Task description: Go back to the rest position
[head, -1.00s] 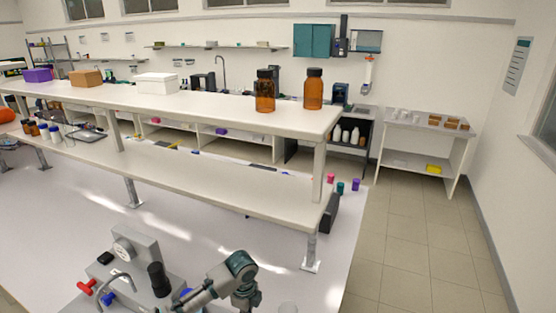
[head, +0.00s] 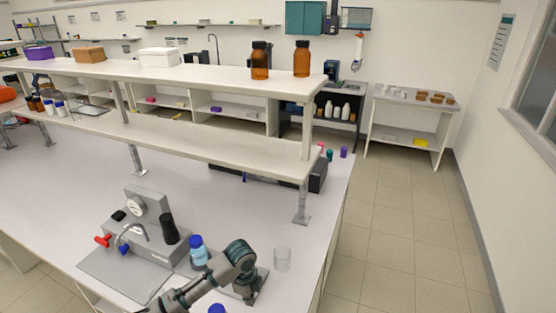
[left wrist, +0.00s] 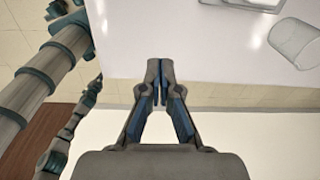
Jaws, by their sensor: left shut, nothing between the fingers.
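My left arm (head: 236,257) reaches in from the bottom of the head view, beside the membrane rig. In the left wrist view my left gripper (left wrist: 160,84) is shut and empty, its fingertips close together near the bench edge. The grey rig (head: 150,235) has a dial, a black cylinder, and red and blue valve handles. A blue-capped bottle (head: 198,252) stands between the rig and my arm. A clear glass beaker (head: 282,259) stands right of my arm; it also shows in the left wrist view (left wrist: 294,42), apart from the gripper. My right gripper is not in view.
A raised two-level shelf (head: 215,146) spans the bench behind the rig, with two amber bottles (head: 260,60) on top. The white bench (head: 70,185) is largely clear left of the rig. Tiled floor (head: 400,230) lies open to the right.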

